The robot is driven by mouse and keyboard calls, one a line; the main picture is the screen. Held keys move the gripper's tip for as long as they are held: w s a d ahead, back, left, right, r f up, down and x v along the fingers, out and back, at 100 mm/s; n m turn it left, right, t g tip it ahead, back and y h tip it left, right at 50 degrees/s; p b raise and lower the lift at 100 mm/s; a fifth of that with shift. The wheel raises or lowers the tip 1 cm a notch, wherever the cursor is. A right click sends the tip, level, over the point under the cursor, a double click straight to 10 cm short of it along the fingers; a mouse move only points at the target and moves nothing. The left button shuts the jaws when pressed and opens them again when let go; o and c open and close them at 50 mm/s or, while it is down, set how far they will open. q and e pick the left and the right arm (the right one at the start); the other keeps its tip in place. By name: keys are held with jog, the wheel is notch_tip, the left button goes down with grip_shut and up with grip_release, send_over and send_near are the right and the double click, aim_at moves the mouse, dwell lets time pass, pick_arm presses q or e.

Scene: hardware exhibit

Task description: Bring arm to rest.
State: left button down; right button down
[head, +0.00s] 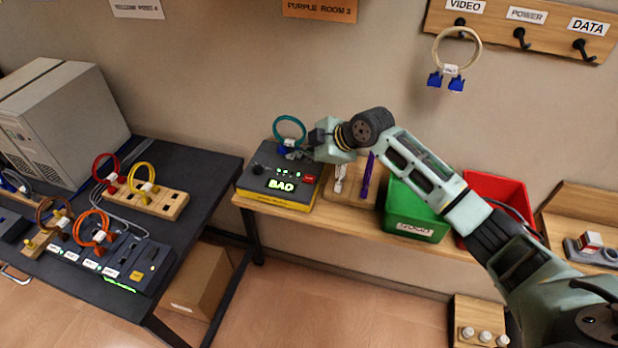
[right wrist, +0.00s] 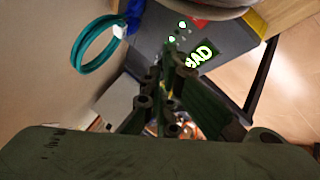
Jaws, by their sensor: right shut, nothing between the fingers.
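My right gripper (head: 296,155) is at the tester box (head: 279,178), whose display reads "BAD". The gripper is shut and holds nothing. A teal cable loop (head: 289,128) stands at the back of the tester, just behind the fingertips. In the right wrist view the teal loop (right wrist: 92,45) is at the upper left, apart from the shut fingers (right wrist: 165,95), and the tester (right wrist: 205,55) is beyond them. My right arm reaches in from the lower right across the bench. My left gripper is not in view.
A green bin (head: 415,210) and a red bin (head: 497,198) stand on the wooden bench under my arm. A dark table (head: 210,165) at left holds a beige computer case (head: 62,120) and coloured cable loops. A hook rack (head: 520,25) with one cream cable (head: 457,48) is on the wall.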

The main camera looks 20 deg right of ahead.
jog(key=s+a+f+m+g, duration=0.15)
jog(key=s+a+f, duration=0.3)
jog(key=s, duration=0.45)
jog(key=s+a+f+m+g, duration=0.1)
jog(key=s+a+f+m, duration=0.2)
jog(key=s+f, duration=0.45)
jog(key=s+d+m+g+h, duration=0.1)
jog(key=s+d+m+h, duration=0.3)
jog(key=s, duration=0.8)
jog(key=s+d+m+h, duration=0.1)
jog(key=s+d+m, duration=0.5)
jog(key=s, duration=0.7)
notch_tip(320, 180, down, 28)
jog(key=f+g+b, duration=0.1)
jog(key=g+b, duration=0.1)
jog(key=b, duration=0.2)
jog(key=s+d+f+b, duration=0.3)
jog(key=s+f+b, duration=0.1)
jog(key=s+f, duration=1.4)
notch_tip(320, 180, down, 3)
jog(key=shift+r+g+h, duration=0.1)
jog(key=shift+g+h, duration=0.2)
jog(key=shift+g, duration=0.05)
